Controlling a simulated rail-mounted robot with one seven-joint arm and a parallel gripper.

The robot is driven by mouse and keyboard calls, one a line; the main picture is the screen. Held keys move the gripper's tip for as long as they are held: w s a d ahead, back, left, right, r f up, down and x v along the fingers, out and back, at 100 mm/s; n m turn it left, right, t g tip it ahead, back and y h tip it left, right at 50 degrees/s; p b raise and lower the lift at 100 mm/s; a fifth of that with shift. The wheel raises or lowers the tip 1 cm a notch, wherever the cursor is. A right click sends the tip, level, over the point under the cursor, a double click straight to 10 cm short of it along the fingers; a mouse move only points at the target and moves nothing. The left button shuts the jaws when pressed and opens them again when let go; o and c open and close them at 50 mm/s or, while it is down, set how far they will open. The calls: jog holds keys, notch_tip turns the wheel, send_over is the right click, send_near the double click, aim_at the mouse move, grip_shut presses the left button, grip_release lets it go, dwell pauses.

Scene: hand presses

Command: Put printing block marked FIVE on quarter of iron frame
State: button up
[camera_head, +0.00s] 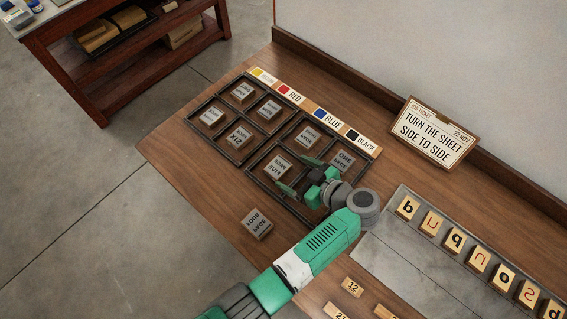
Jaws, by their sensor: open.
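The printing block marked FIVE (277,168) is grey and sits in the left-hand cell of the nearer, right section of the dark iron frame (250,174). My green gripper (294,175) is open and comes in from the right, with its fingers beside and above this block. Whether it touches the block I cannot tell. A block marked ONE (342,161) and another block (307,135) sit in the same section. Its cell nearest me is largely hidden by my gripper and wrist. The left section holds several blocks, including one marked SIX (238,136).
A loose block, apparently marked FOUR (257,223), lies on the wooden table in front of the frame. A colour label strip (310,110) runs behind the frame. A job card (434,132) stands at the back. Letter tiles (455,240) and number tiles (352,287) lie right.

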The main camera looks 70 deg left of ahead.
jog(key=v, duration=0.6)
jog(key=shift+r, duration=0.35)
jog(key=shift+w, duration=0.1)
